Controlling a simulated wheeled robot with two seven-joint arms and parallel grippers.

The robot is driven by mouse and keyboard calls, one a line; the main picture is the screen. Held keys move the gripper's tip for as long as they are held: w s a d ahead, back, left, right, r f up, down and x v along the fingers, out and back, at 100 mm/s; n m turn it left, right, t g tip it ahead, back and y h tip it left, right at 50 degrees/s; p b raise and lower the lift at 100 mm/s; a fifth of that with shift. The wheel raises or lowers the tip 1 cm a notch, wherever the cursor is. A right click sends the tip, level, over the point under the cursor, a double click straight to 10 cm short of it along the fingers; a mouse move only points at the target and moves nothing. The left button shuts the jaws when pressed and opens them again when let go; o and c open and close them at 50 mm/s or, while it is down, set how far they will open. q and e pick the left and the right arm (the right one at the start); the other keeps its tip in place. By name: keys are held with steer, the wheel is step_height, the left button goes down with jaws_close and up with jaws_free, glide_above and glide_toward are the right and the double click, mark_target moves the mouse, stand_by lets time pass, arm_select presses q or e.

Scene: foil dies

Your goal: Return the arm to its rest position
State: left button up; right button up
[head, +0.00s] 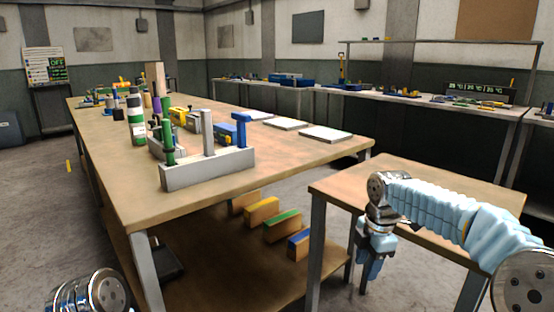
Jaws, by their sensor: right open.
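My right arm, in a light blue ribbed sleeve, comes in from the right edge in the head view. Its wrist is bent down, and my right gripper (371,268) hangs below it, pointing at the floor. The gripper is open, with nothing seen between its fingers. It appears in front of the smaller wooden table (420,185), overlapping its near edge in the picture. Of my left arm only a metal joint shows at the bottom left; my left gripper is out of view.
A long workbench (300,160) holds a grey rack (205,170) with coloured tools, bottles and white plates (325,134). Coloured blocks (282,222) lie on its lower shelf. A wall bench (375,96) stands behind. A floor gap separates the two tables.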

steer(key=s+a+f+m+y, duration=0.1)
steer(key=s+a+f+m, duration=0.2)
steer(key=f, duration=0.6)
steer(key=s+a+f+m+y, duration=0.1)
steer(key=s+a+f+m, duration=0.2)
steer(key=f, duration=0.7)
steer(key=s+a+f+m+y, duration=0.1)
steer(key=s+a+f+m, duration=0.2)
steer(key=f, duration=0.6)
steer(key=s+a+f+m, duration=0.2)
steer(key=s+f+m, duration=0.8)
steer(key=s, duration=0.5)
steer(key=shift+f+m+y, duration=0.3)
steer(key=shift+f+m, duration=0.1)
steer(key=shift+m, duration=0.7)
